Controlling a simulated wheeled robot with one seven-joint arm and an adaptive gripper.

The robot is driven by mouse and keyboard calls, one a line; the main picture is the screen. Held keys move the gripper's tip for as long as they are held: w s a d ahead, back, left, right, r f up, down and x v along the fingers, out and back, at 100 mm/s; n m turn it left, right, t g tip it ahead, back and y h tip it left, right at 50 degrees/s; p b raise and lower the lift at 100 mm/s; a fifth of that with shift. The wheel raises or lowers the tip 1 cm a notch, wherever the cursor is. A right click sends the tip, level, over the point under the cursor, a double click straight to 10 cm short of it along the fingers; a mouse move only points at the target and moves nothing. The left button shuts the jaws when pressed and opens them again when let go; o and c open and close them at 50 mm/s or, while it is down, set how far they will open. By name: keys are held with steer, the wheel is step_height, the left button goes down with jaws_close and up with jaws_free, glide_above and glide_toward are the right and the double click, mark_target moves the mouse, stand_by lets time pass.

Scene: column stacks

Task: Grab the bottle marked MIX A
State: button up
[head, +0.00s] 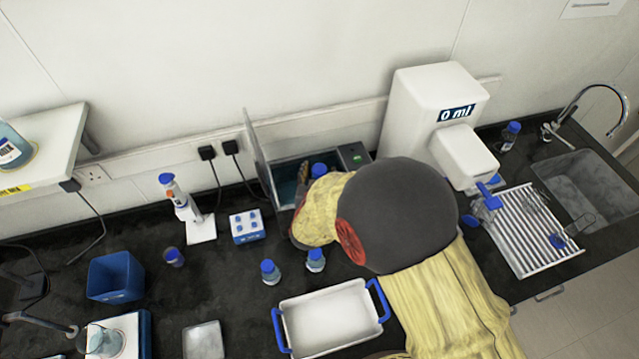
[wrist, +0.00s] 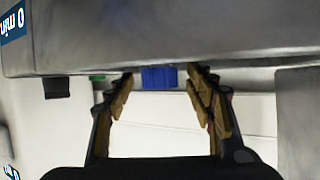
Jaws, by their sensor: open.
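No MIX A marking can be read on any bottle in these views. A blue-capped bottle (head: 319,170) stands in the open water bath (head: 284,176); only its top shows past my arm. In the wrist view a blue cap (wrist: 158,77) shows between the tips of my open gripper (wrist: 161,84), with no grip on it visible. My arm mostly hides the gripper in the head view. Two more blue-capped bottles, one on the left (head: 270,272) and one on the right (head: 316,260), stand on the bench in front of the bath. Another bottle (head: 510,135) stands near the sink.
The bath's raised lid (head: 256,150) stands on its left side. A white tray with blue handles (head: 283,318) lies in front. A blue-white rack (head: 247,237), a pipette stand (head: 201,229) and a blue bin (head: 116,288) are left. A white dispenser (head: 413,100) stands right.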

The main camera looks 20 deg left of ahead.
steer(key=shift+w+a+f, duration=0.2)
steer(key=shift+w+f, duration=0.15)
steer(key=shift+w, duration=0.25)
steer(key=shift+c, duration=0.2)
jaws_close()
steer(key=shift+r, duration=0.1)
stand_by(0.6)
